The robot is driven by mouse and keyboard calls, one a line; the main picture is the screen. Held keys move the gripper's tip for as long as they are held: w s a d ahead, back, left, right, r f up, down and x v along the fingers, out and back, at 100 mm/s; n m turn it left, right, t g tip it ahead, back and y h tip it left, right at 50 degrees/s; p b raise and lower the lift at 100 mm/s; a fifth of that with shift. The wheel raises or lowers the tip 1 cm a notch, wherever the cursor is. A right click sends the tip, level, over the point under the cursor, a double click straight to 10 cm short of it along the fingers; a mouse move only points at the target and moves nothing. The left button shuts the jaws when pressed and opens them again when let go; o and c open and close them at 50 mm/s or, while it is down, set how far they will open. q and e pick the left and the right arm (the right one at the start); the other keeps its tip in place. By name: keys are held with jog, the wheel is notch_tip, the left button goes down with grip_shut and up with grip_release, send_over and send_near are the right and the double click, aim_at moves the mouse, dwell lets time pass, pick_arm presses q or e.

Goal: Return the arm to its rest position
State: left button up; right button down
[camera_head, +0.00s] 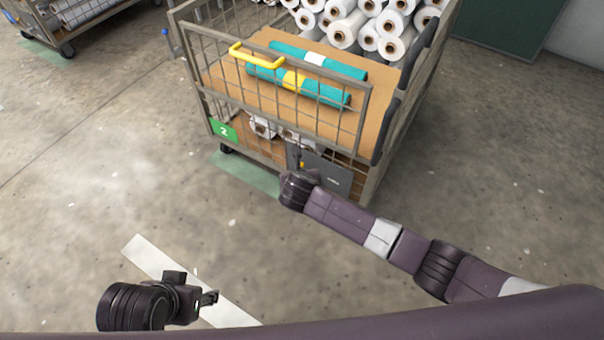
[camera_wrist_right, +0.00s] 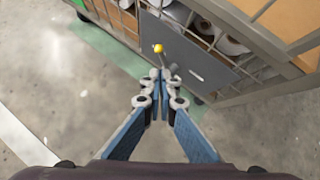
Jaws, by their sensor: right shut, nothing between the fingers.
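My right arm reaches in from the right in the head view, and its wrist (camera_head: 298,190) is in front of the cart's lower front. The right wrist view shows my right gripper (camera_wrist_right: 160,78) shut, with nothing between its fingertips. Just beyond the tips is a small yellow knob (camera_wrist_right: 158,48) by a dark grey panel (camera_wrist_right: 188,52) on the cart. I cannot tell from this view whether the tips touch it. My left gripper (camera_head: 211,298) is low over the floor at the lower left; its jaw opening is too small to judge.
Another cart (camera_head: 62,45) is at the upper left. Open floor (camera_head: 90,170) lies to the left.

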dwell(0.3)
